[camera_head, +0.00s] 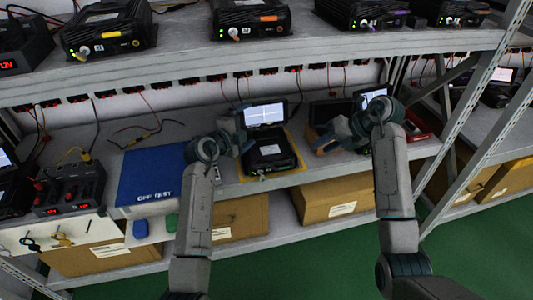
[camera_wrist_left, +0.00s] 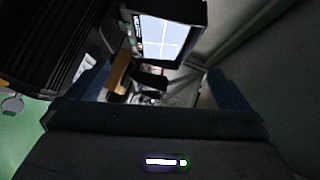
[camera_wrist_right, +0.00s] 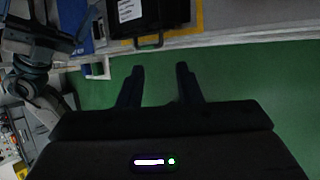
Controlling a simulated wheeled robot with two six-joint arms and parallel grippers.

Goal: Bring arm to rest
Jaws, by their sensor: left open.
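My left gripper (camera_head: 240,142) is beside the left side of a black device with a raised lit screen (camera_head: 266,115) on the middle shelf. In the left wrist view, my left gripper (camera_wrist_left: 160,85) has its fingers wide apart with nothing between them. The lit screen (camera_wrist_left: 168,35) shows beyond them. My right gripper (camera_head: 325,142) is to the right of that device, in front of the shelf. In the right wrist view its fingers (camera_wrist_right: 158,75) are apart and empty, with green floor behind them. Both arms reach up from the bottom of the head view.
The device sits on a yellow-edged mat (camera_head: 294,166). The upper shelf (camera_head: 190,55) holds several black units. Cardboard boxes (camera_head: 335,195) stand below. Green floor (camera_head: 310,262) is clear in front.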

